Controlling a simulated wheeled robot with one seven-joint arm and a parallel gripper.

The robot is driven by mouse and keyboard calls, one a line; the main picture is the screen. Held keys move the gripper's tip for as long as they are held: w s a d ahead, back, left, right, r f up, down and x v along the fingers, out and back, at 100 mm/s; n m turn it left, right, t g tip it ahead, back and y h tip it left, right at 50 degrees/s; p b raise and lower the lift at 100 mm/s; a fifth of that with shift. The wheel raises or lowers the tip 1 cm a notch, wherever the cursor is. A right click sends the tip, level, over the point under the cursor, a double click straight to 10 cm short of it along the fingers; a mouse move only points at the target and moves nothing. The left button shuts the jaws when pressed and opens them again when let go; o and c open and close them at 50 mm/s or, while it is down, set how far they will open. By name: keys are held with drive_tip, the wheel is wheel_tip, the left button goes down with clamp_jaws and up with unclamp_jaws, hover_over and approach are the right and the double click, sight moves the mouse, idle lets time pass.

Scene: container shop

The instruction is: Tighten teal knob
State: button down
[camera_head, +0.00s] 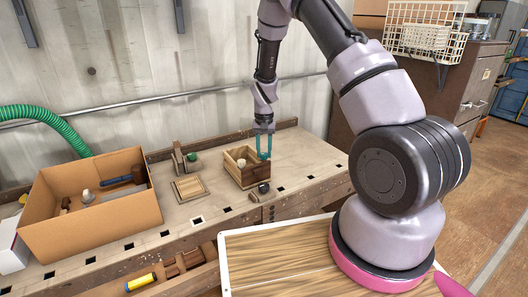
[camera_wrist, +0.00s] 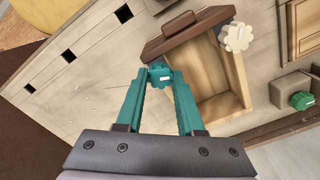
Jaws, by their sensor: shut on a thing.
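The teal knob (camera_wrist: 159,75) is small, with a scalloped rim and a pale mark. It sits between the fingertips of my gripper (camera_wrist: 158,70), whose teal fingers are shut on it. The knob is at one wall of an open wooden box (camera_wrist: 240,82) with a dark brown panel (camera_wrist: 180,34) on one side. How far it is threaded in cannot be seen. In the head view my gripper (camera_head: 263,153) points down at the right side of the box (camera_head: 252,179). A cream knob (camera_wrist: 238,38) is at another part of the box rim.
A green knob (camera_wrist: 302,100) belongs to a small wooden fixture left of the box. A flat wooden square (camera_head: 190,187) lies in front of it. A cardboard box (camera_head: 93,226) with tools stands on the left of the workbench (camera_head: 310,155). The bench's right side is clear.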

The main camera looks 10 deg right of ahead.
sight(264, 154)
drive_tip(key=c, duration=0.5)
unclamp_jaws()
wheel_tip(264, 154, up, 11)
drive_tip(key=shift+f, duration=0.1)
